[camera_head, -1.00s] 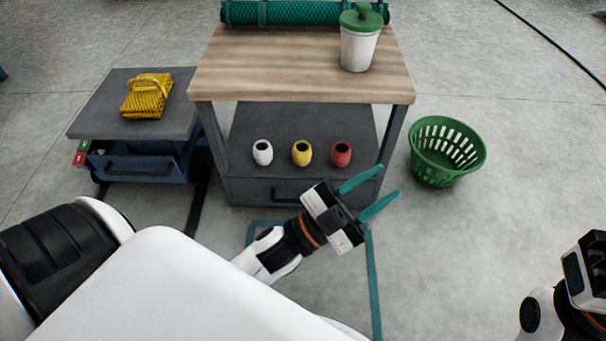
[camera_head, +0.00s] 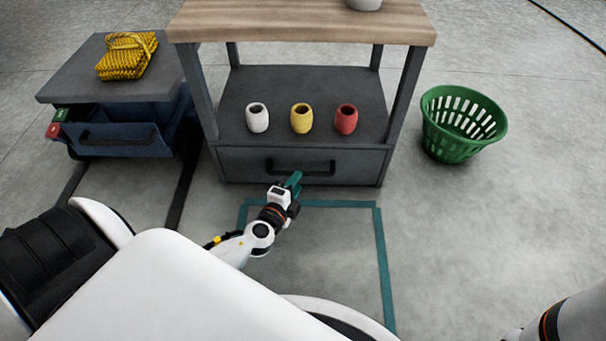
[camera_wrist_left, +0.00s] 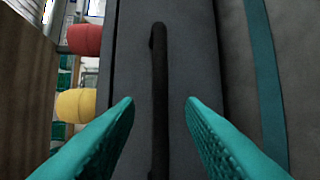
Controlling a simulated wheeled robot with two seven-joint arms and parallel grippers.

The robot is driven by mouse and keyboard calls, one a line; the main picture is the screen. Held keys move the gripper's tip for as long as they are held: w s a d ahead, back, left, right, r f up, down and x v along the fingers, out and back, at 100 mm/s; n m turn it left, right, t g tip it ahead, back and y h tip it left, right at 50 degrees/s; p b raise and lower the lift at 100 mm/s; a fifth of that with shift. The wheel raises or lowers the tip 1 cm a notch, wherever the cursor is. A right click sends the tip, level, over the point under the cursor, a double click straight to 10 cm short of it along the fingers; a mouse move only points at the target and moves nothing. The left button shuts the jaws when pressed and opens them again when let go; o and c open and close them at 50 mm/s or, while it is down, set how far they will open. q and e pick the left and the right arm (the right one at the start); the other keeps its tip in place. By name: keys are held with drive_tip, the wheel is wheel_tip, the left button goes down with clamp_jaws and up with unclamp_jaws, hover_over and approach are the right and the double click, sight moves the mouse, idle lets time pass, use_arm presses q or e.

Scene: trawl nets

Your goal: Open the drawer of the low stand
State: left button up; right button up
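The wooden-topped stand (camera_head: 300,24) has a grey drawer (camera_head: 235,163) at its bottom, below the lower shelf. The drawer looks shut. Its dark bar handle (camera_head: 318,173) runs across the front and also shows in the left wrist view (camera_wrist_left: 160,75). My left gripper (camera_head: 294,180), with teal fingers, is in front of the drawer near the handle's left part. In the left wrist view the fingers (camera_wrist_left: 160,104) are open on either side of the handle line, with gaps to both; I cannot tell whether the tips reach its depth. My right gripper is out of view.
White (camera_head: 257,118), yellow (camera_head: 300,118) and red (camera_head: 346,120) pots stand on the shelf. A green basket (camera_head: 458,135) stands right. Teal tape (camera_head: 381,250) marks clear floor in front.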

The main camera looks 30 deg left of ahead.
use_arm(q)
drive_tip(key=x, duration=0.5)
drive_tip(key=shift+w+b, duration=0.15)
drive_tip(key=shift+b, duration=0.25)
clamp_jaws()
